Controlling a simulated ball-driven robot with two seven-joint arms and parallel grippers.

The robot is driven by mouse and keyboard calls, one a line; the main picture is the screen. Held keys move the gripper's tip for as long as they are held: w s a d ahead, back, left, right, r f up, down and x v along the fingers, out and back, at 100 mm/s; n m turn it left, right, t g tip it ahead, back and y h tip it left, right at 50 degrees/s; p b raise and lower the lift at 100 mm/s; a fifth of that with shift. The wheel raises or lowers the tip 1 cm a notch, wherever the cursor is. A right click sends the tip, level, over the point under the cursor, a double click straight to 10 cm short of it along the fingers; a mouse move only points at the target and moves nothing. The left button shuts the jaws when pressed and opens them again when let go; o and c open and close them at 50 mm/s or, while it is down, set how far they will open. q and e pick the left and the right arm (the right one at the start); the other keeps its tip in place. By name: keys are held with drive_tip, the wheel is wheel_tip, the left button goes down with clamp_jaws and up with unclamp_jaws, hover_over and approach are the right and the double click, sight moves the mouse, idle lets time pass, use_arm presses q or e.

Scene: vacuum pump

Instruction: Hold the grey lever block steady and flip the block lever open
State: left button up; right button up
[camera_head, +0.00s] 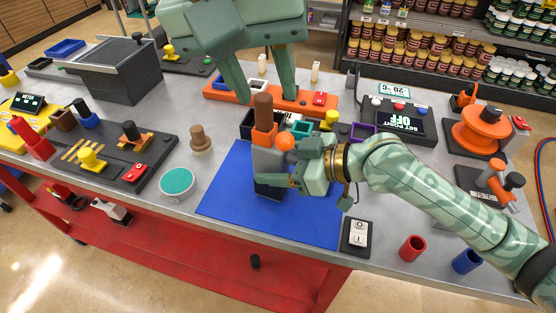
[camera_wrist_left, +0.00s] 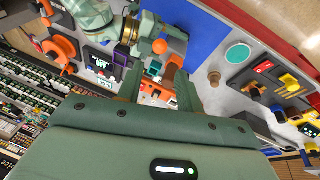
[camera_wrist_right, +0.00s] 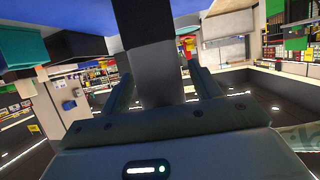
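The grey lever block (camera_head: 270,160) stands upright on the blue mat (camera_head: 225,205). It has an orange lever part (camera_head: 264,136) on top, a brown handle (camera_head: 263,106) pointing up and an orange ball (camera_head: 285,142) on its right side. My right gripper (camera_head: 288,168) reaches in from the right, low beside the block. In the right wrist view the block (camera_wrist_right: 155,65) stands between its fingers, with narrow gaps that look clear; contact is hard to judge. My left gripper (camera_head: 266,101) is open, pointing down, its fingers on either side of the brown handle, which also shows in the left wrist view (camera_wrist_left: 171,70).
Behind the block lies an orange tray (camera_head: 225,90) with pegs and coloured open boxes. A brown knob (camera_head: 200,138) and a teal disc (camera_head: 177,182) stand left of the mat. A switch (camera_head: 357,236) and red and blue cups (camera_head: 412,248) are at the right front.

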drive_tip(key=c, duration=1)
use_arm(q)
drive_tip(key=shift+d+f, duration=0.1)
drive_tip(key=shift+f, duration=0.1)
clamp_jaws()
drive_tip(key=n+g+h, duration=0.2)
drive_tip(key=n+h, duration=1.9)
drive_tip(key=n, duration=0.8)
approach(291, 140)
drive_tip(key=s+d+f, duration=0.1)
drive_tip(key=s+f, duration=0.2)
drive_tip(key=f, duration=0.2)
drive_tip(key=shift+s, duration=0.4)
